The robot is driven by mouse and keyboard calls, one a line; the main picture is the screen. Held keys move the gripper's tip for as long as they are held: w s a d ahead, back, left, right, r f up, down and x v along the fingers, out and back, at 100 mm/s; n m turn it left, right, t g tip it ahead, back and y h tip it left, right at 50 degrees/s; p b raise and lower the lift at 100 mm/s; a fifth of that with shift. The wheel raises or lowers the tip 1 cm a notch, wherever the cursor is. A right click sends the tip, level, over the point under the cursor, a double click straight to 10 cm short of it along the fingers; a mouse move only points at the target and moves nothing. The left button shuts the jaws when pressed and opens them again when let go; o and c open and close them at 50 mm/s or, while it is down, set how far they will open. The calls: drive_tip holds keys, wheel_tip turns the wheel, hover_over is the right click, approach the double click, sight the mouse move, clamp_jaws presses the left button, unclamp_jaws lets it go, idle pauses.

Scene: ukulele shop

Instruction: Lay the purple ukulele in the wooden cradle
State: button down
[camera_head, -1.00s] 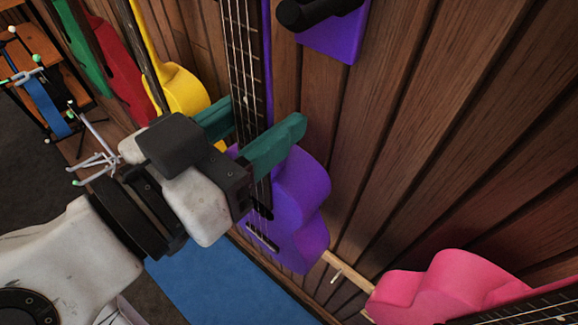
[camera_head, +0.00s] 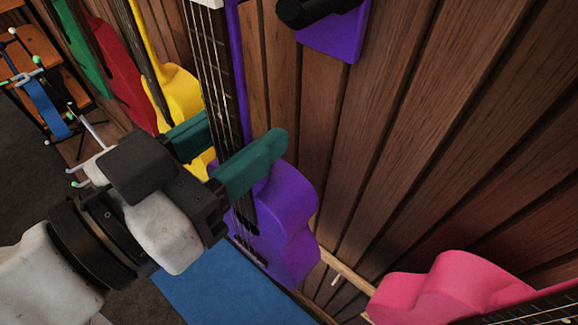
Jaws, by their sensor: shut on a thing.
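The purple ukulele (camera_head: 290,215) hangs upright in my gripper (camera_head: 222,155), in front of the wood-plank wall. The green fingers are shut on its neck, one on each side, just above the body. Its strings face left toward my arm, and the white end of its neck shows at the top edge. A purple wall mount (camera_head: 335,35) with a black hook is to the right of the neck, and the ukulele is apart from it. I cannot make out the wooden cradle for certain.
A pink ukulele (camera_head: 440,290) is at the lower right by a wooden rail (camera_head: 345,271). Yellow (camera_head: 178,90), red (camera_head: 125,85) and green (camera_head: 82,50) ukuleles hang at the upper left. A blue mat (camera_head: 215,290) lies below. A stand with a blue strap (camera_head: 52,105) is far left.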

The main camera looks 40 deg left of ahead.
drive_tip(key=shift+s+a+b, duration=0.2)
drive_tip(key=shift+s+b, duration=0.25)
drive_tip(key=shift+s, duration=2.4)
